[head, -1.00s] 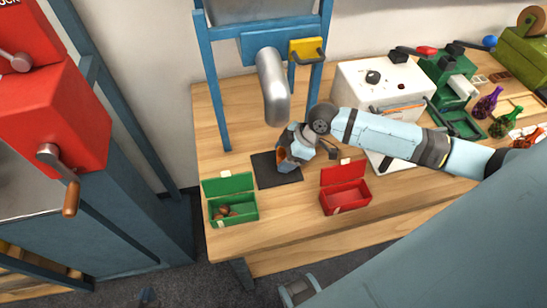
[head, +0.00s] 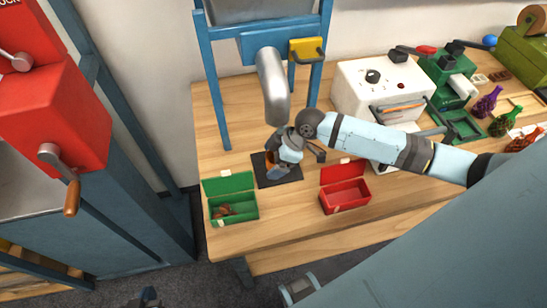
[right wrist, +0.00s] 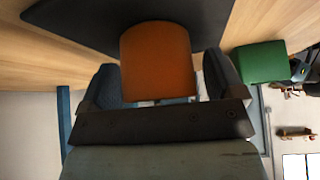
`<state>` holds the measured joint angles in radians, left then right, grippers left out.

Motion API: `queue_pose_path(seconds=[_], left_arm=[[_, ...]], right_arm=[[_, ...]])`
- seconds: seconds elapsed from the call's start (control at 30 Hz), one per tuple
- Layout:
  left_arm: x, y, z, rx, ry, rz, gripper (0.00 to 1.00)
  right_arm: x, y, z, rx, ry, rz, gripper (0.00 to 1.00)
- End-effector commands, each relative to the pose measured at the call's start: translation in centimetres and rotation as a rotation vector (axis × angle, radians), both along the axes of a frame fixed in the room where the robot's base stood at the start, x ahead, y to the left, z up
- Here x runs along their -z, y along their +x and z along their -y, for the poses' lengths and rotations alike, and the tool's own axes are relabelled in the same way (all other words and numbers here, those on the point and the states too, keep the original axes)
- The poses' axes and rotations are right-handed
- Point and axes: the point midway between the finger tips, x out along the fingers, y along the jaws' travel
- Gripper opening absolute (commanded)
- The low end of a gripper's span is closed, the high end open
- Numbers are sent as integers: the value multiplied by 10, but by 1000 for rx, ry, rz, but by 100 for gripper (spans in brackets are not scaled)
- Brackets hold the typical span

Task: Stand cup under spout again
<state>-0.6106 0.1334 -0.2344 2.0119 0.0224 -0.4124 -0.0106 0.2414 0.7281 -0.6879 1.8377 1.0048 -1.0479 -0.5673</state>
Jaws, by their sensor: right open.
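An orange-brown cup (right wrist: 155,62) is between the spread fingers of my right gripper (right wrist: 160,85) in the right wrist view. It is at the black mat (right wrist: 75,22), with a gap beside the finger at the right. In the head view the cup (head: 269,163) is mostly hidden by my right gripper (head: 280,162), which is open over the mat (head: 291,176). The grey spout (head: 272,85) hangs above and behind. I cannot tell whether the cup is centred under it. My left gripper (head: 147,297) shows only partly at the bottom edge; its jaws are unclear.
An open green box (head: 245,215) with brown chestnuts stands front left of the mat, and an open red box (head: 345,204) front right. Blue frame legs (head: 218,110) flank the spout. A white machine (head: 350,90) and a green press (head: 447,85) stand to the right.

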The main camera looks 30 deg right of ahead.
Motion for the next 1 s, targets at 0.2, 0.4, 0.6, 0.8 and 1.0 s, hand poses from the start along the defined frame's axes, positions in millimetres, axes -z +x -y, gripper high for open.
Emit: queue_pose_path(seconds=[0.2,0.4,0.6,0.8,1.0], left_arm=[[-1,0,0,-1,1,0,0],[-2,0,0,0,1,2,0],[-3,0,0,0,1,3,0],[-3,0,0,0,1,3,0],[-3,0,0,0,1,3,0]], right_arm=[[-14,-2,8,1,-1,2,87],[-50,-11,29,-1,-3,3,87],[-83,-20,48,-1,-3,2,87],[-101,-24,58,-1,0,-1,87],[-104,-25,60,-1,0,-1,87]])
